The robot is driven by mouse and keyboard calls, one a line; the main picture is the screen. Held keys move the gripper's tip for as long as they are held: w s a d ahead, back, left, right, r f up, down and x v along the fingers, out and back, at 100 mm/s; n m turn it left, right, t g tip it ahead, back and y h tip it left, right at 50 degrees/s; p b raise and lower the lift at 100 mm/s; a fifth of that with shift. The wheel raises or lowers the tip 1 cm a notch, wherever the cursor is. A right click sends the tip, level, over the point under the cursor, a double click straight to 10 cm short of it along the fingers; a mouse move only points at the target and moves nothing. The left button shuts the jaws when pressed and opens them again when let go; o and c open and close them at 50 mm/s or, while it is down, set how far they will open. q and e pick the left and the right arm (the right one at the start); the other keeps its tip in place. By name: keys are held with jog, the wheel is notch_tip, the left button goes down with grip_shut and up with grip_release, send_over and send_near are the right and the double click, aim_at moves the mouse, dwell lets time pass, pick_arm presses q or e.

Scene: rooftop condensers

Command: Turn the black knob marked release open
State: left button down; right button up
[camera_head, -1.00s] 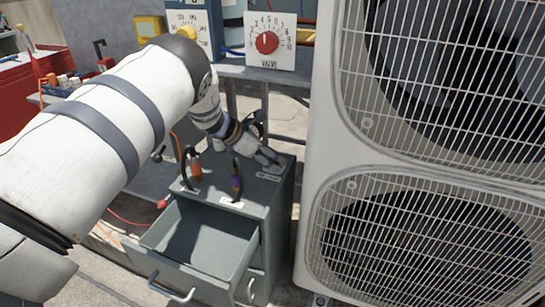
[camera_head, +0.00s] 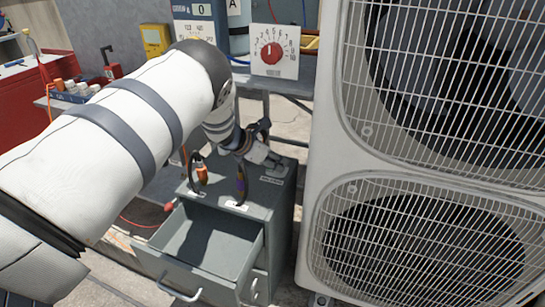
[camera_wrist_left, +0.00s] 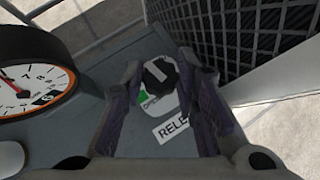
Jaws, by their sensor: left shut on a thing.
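The black knob (camera_wrist_left: 160,74) with a white line on its top is in the middle of the left wrist view. It sits on a round pale plate with a green patch, beside a white label (camera_wrist_left: 172,127) reading "RELE", the rest of it covered by a finger. My left gripper (camera_wrist_left: 159,70) is shut on the knob, one finger on each side. My right gripper is not in view.
The cabinet's drawer (camera_head: 208,248) is pulled out. A large condenser (camera_head: 335,160) is close on the right. A red dial (camera_head: 271,53) is behind. A round gauge (camera_wrist_left: 28,75) is left of the gripper.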

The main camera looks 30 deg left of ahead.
pick_arm(q)
jog(key=n, duration=0.1)
jog(key=n+y+p, duration=0.1)
jog(key=y, duration=0.1)
jog(key=shift+d+r+n, duration=0.25)
jog(key=shift+r+n, duration=0.05)
jog(key=shift+n, duration=0.1)
jog(key=shift+f+n+y+p, duration=0.15)
jog(key=shift+n+y+p, duration=0.35)
jog(key=shift+n+y, duration=0.35)
jog(key=shift+d+f+n+y, duration=0.1)
jog(key=shift+n+y, duration=0.25)
jog(key=shift+n, duration=0.1)
jog(key=shift+f+n+y, duration=0.25)
jog(key=shift+n+y, duration=0.35)
jog(key=shift+n, duration=0.3)
jog(key=shift+d+f+n+y+b, duration=0.1)
jog(key=shift+n+y+b, duration=0.2)
jog(key=shift+n+y, duration=0.4)
jog(key=shift+n+g+y+b, duration=0.5)
jog(key=shift+n+g+y, duration=0.2)
jog(key=shift+n, duration=0.9)
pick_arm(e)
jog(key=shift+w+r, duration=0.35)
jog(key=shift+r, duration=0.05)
pick_arm(q)
jog(key=shift+r+y, duration=0.2)
jog(key=shift+y, duration=0.1)
